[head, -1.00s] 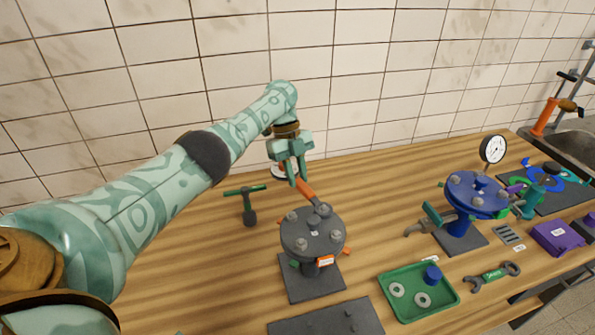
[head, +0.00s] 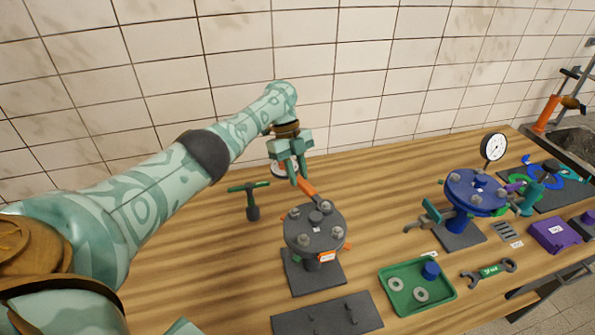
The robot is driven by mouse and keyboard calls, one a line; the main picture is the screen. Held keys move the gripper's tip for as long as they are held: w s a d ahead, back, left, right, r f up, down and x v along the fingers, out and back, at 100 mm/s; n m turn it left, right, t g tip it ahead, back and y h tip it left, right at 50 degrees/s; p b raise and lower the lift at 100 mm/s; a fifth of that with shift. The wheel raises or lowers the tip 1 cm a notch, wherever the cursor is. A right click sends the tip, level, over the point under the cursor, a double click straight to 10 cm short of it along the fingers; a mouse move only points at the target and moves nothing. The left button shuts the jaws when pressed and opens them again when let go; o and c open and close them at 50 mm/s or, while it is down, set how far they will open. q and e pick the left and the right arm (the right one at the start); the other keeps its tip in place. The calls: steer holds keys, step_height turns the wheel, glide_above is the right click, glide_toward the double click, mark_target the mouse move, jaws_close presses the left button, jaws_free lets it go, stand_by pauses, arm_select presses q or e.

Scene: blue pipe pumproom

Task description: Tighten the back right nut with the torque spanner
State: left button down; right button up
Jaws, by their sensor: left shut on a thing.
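My left gripper (head: 294,176) is shut on the orange handle of the torque spanner (head: 309,190), above the back of the dark grey flange (head: 301,228). The spanner slopes down to the right, and its head end is at the back right nut (head: 326,206). I cannot tell how fully the head is seated on it. Other nuts show on the flange at back left (head: 295,213), front left (head: 303,240) and front right (head: 338,233). An orange tag hangs at its front.
A green-handled T-shaped tool (head: 251,200) stands left of the flange. In front lie a dark plate with pegs (head: 328,318) and a green tray (head: 446,298) with washers. A blue flange (head: 475,193) with a gauge (head: 494,147) and a green spanner (head: 489,272) are at right.

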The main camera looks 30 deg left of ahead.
arm_select(q)
steer(key=shift+r+p, duration=0.35)
steer(key=shift+r, duration=0.1)
steer(key=shift+r+p, duration=1.5)
steer(key=shift+r, duration=0.15)
